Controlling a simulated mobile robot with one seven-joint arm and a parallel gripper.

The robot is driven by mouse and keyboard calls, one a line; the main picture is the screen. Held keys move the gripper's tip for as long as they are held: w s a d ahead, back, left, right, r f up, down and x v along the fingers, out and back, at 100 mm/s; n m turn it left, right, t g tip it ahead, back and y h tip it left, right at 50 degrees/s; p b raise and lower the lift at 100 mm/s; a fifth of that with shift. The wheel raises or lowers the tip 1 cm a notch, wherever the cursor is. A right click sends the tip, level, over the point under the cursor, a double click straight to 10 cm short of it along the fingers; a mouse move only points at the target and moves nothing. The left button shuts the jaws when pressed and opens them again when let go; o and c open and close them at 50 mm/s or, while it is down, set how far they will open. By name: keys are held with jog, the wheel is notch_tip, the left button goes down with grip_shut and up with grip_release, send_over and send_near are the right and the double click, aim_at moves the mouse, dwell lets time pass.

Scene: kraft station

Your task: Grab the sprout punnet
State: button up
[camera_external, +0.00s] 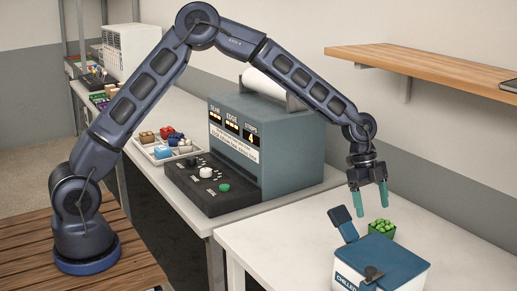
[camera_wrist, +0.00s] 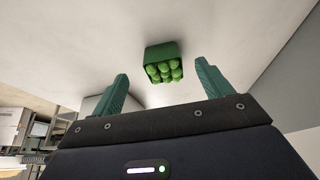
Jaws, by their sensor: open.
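The sprout punnet (camera_external: 382,229) is a small green tub filled with round green sprouts. It stands on the white table, just behind the blue-lidded box. In the wrist view the punnet (camera_wrist: 162,63) shows ahead of and between my two green fingers, with its sprouts facing the camera. My gripper (camera_external: 369,197) is open and empty, pointing down above the table, above and slightly left of the punnet. In the wrist view my gripper (camera_wrist: 163,80) has its fingers spread wide, and they are apart from the punnet.
A white box with a blue lid (camera_external: 385,256) stands in front of the punnet, with a dark blue paddle-like piece (camera_external: 342,222) beside it. A grey control machine (camera_external: 268,140) stands to the left. A wooden shelf (camera_external: 430,66) hangs on the wall. The table's right side is clear.

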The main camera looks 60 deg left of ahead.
aim_at(375, 221)
jog(key=shift+x, duration=3.1)
jog(key=shift+w, duration=0.1)
jog(key=c, duration=1.1)
